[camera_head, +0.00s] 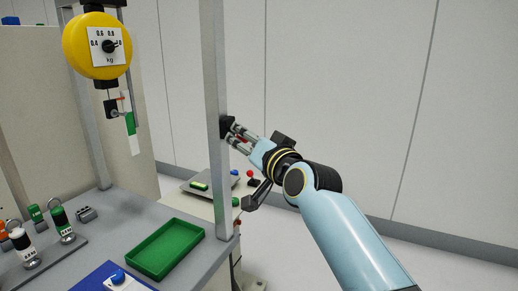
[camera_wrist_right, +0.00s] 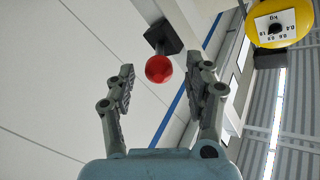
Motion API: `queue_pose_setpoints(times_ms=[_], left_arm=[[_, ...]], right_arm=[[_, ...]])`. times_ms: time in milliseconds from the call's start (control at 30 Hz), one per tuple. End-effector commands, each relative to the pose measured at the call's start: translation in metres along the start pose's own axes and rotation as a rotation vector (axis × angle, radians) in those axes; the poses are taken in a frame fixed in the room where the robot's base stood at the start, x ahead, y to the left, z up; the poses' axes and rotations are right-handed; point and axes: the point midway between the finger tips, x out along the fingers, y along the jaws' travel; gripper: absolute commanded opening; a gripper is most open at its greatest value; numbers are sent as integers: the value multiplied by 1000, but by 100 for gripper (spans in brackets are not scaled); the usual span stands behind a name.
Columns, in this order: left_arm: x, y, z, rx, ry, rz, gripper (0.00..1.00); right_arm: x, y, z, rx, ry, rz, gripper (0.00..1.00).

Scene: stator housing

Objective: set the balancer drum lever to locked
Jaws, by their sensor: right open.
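The yellow balancer drum (camera_head: 78,58) hangs at the upper left, with a white kg dial and a dark pointer knob. It also shows at the top right of the right wrist view (camera_wrist_right: 305,14). A red ball knob (camera_wrist_right: 158,68) stands out from a black mount (camera_wrist_right: 165,38) on the upright post; I cannot tell whether it is the drum's lever. My right gripper (camera_head: 234,131) is at that post, by the black mount (camera_head: 227,127). In the right wrist view my gripper (camera_wrist_right: 167,76) is open, fingers either side of the ball, no contact visible. My left gripper is not in view.
The grey upright post (camera_head: 215,90) stands between the drum and my right arm. A green tray (camera_head: 166,249), a blue panel (camera_head: 98,275) and several hooked weights (camera_head: 62,222) are on the bench.

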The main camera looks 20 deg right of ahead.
Motion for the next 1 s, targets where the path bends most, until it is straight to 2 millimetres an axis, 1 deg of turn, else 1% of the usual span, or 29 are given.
queue_pose_setpoints(times_ms=[33,100,200,333,500,1000], left_arm=[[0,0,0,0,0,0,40],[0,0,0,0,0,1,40],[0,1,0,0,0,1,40],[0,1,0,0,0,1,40],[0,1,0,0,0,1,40],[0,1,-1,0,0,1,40]], right_arm=[[-13,1,1,0,0,1,53],[-29,0,1,0,0,1,53],[-48,0,1,0,-1,1,53],[-65,0,1,1,0,0,53],[-73,-1,0,1,0,-1,53],[-73,-1,0,1,0,-1,53]])
